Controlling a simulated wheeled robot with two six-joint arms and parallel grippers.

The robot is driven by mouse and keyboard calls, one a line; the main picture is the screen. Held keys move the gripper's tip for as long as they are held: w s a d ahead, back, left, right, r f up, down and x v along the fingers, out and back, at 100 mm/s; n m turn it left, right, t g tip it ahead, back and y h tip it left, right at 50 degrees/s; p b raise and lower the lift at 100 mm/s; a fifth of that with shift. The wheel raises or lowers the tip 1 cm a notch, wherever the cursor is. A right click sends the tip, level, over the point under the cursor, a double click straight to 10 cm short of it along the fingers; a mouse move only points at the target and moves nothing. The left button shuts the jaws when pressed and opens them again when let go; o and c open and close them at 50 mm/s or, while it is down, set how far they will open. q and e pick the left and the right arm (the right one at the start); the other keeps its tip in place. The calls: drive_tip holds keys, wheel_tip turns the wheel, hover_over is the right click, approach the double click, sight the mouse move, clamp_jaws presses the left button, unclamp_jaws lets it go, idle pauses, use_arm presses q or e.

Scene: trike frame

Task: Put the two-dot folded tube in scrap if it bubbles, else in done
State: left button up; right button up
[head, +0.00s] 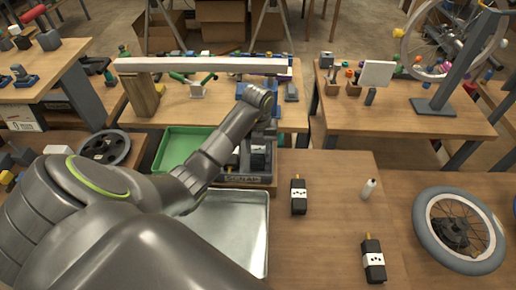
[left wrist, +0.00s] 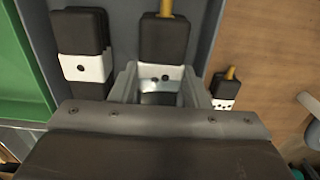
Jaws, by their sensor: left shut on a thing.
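My left gripper (left wrist: 158,88) is shut on the two-dot folded tube (left wrist: 160,42), a black bundle with a white two-dot band and a yellow stem. It is in or just over the grey scrap crate (head: 242,180); I cannot tell whether the tube touches the bottom. The tube shows partly beneath my wrist in the head view (head: 258,160). A one-dot folded tube (left wrist: 82,68) is in the crate to its left. The green tray (head: 172,158) is left of the crate. My right gripper is not in view.
A shallow metal tray (head: 262,225) lies in front of the crate, partly behind my arm.

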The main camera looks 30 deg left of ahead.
sight(258, 148)
use_arm(q)
drive_tip(key=shift+f, duration=0.25)
drive_tip(key=shift+f, duration=0.15)
drive_tip(key=o, duration=0.9)
drive_tip(key=shift+c, duration=0.2)
wheel_tip(258, 148, up, 6)
drive_tip(key=shift+w+r+p, duration=0.1)
drive_tip(key=shift+p, duration=0.25)
wheel_tip(258, 148, up, 6)
drive_tip(key=p, duration=0.6)
drive_tip(key=shift+p, duration=0.35)
